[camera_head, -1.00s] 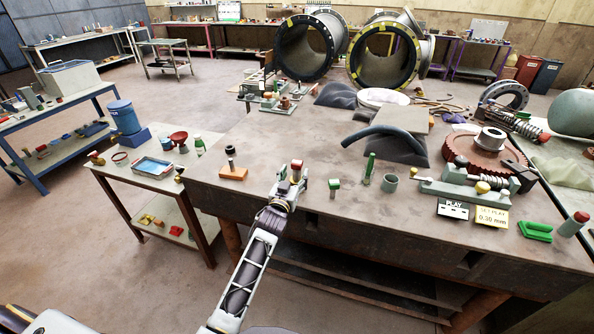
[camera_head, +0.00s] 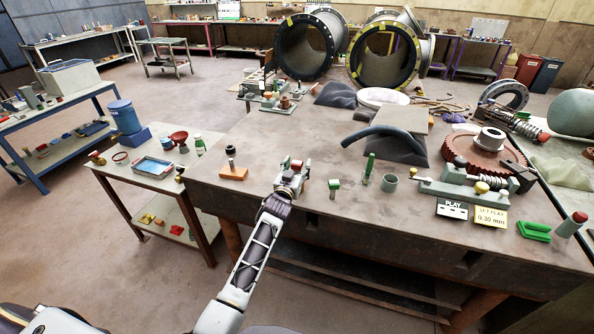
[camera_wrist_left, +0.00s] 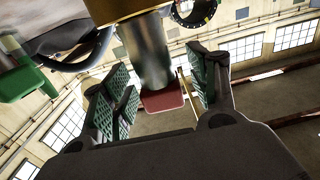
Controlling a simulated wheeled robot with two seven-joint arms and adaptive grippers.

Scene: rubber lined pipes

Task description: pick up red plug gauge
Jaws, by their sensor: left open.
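The red plug gauge (camera_head: 297,164) is at the front edge of the large workbench, partly hidden by my left gripper (camera_head: 291,172). In the left wrist view its grey metal cylinder (camera_wrist_left: 150,55) ends in a red cap (camera_wrist_left: 162,100). My left gripper (camera_wrist_left: 160,85) is open there. Its green ribbed finger pads stand on either side of the red cap, with gaps showing. The gauge does not look gripped. My right gripper is not in view.
A green-topped gauge (camera_head: 334,184) stands just right of the gripper. An orange block with a dark peg (camera_head: 232,171) is to the left. Farther right are a grey-green cup (camera_head: 389,183) and a measuring fixture (camera_head: 462,190). Bare bench top lies behind the gauge.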

